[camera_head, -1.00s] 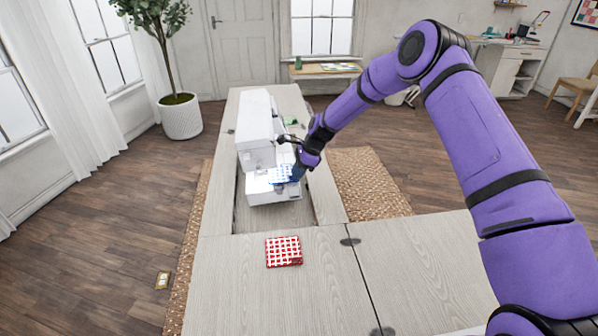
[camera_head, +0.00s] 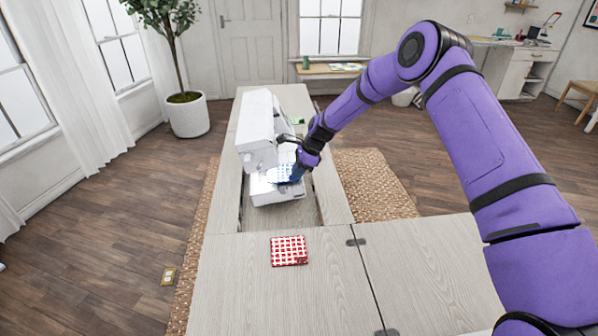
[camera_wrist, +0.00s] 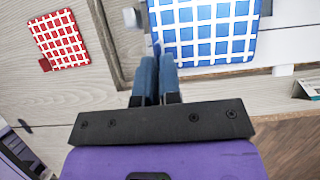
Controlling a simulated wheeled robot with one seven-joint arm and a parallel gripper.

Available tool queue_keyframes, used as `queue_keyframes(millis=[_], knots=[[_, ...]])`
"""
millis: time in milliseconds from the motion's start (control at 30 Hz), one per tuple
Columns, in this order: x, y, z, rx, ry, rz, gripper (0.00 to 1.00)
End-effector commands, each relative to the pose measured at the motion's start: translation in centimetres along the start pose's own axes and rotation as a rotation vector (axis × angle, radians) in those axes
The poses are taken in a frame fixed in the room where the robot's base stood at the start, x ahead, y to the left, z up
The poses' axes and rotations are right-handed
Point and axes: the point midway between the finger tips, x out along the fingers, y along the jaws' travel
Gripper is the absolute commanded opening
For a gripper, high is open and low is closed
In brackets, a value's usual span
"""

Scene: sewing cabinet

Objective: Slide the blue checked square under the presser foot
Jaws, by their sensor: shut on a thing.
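The blue checked square (camera_head: 284,175) lies at the white sewing machine (camera_head: 257,122), over its bed and below its head. My gripper (camera_head: 297,174) is at the square's right side in the head view, beside the machine. In the wrist view the square (camera_wrist: 215,32) is flat and large, and my gripper's blue fingers (camera_wrist: 160,62) are closed together on its near edge. The presser foot cannot be made out in either view, so I cannot tell whether the square is under it.
A red checked square (camera_head: 289,251) lies on the wooden cabinet top (camera_head: 230,290) in front of the machine. A recess surrounds the machine bed. The right leaf (camera_head: 430,265) is clear.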

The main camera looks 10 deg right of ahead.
Motion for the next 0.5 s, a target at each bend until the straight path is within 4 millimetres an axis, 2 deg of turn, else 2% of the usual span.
queue_keyframes(millis=[500], knots=[[0.43,0.09,1.32,-0.002,-0.003,0.001,0.0]])
